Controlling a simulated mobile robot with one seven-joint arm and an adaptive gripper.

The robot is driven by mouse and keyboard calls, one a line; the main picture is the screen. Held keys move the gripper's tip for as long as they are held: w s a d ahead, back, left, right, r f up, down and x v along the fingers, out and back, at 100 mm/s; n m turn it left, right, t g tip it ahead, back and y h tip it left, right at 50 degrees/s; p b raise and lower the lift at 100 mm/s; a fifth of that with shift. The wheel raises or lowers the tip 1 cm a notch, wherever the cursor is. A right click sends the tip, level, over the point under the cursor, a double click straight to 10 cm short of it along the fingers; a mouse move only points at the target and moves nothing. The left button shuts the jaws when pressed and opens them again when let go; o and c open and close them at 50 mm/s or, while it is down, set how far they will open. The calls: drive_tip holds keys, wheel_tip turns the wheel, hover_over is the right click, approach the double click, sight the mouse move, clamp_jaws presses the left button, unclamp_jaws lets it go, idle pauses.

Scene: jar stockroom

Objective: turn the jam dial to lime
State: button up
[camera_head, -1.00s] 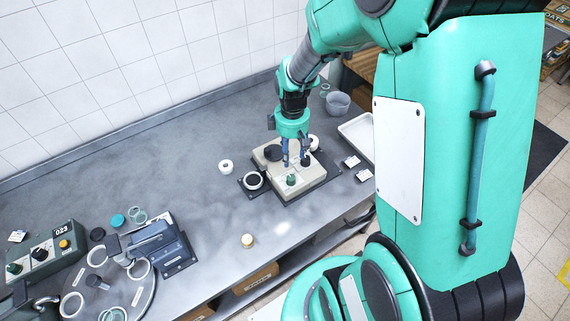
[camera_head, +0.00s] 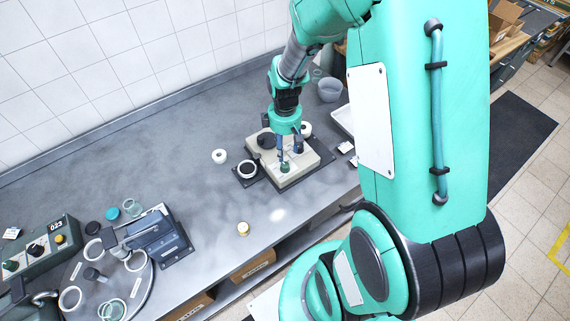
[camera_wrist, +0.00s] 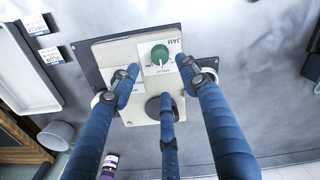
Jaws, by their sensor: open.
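The jam dial (camera_wrist: 160,55) is a green round knob on a beige box (camera_wrist: 113,50), with a "JAM" label beside it in the wrist view. Its pale pointer mark points toward the bottom of that view; the small labels around it are unreadable. In the head view the dial (camera_head: 284,168) sits near the front of the box. My gripper (camera_wrist: 162,78) is open, its blue fingers spread above the box. It is empty, and the dial lies just beyond the fingertips in the wrist view. My gripper (camera_head: 289,155) also shows from the head, partly hiding the box.
A dark round part (camera_wrist: 153,107) on the box is partly behind a finger. A green control unit (camera_head: 42,250) and a round turntable (camera_head: 140,290) are at lower left. The middle counter is mostly clear.

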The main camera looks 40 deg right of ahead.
sight(285, 164)
wheel_tip(285, 164, down, 10)
drive_tip(key=shift+f, duration=0.1)
idle(0.4)
clamp_jaws()
